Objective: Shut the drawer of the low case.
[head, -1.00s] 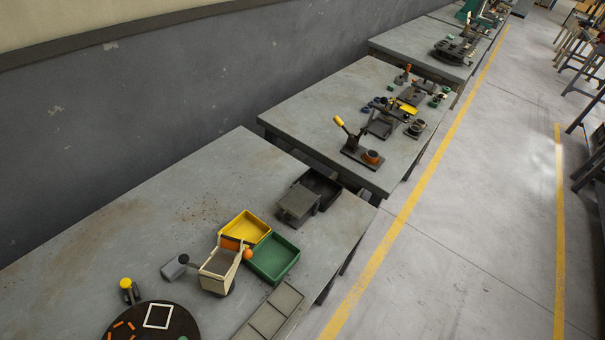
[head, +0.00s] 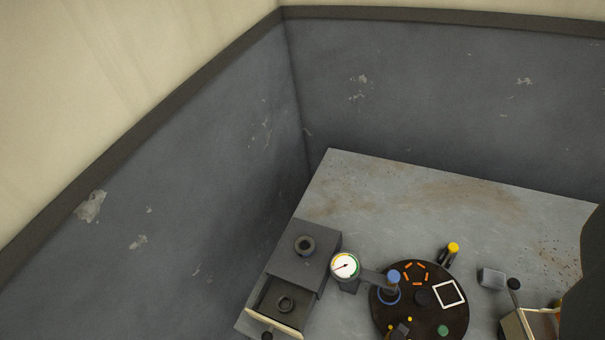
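The low case (head: 290,268) is a dark grey box at the left end of the bench, at the bottom of the head view. Its drawer (head: 261,304) stands open, pulled out toward the lower left. A dark ring (head: 285,303) lies in the drawer. The drawer has a pale front edge (head: 272,322) with a small handle, near the bottom of the picture. Another dark ring (head: 304,245) sits on top of the case. My gripper's fingers do not show. A dark, blurred shape cuts in at the right edge, and I cannot tell which part it is.
A dial gauge (head: 345,266) stands close to the right of the case. Beside it is a dark round plate (head: 425,328) with orange pieces and a white square frame. A yellow-topped post (head: 453,248) and a grey block (head: 491,278) stand farther right. The bench's back (head: 400,183) is clear.

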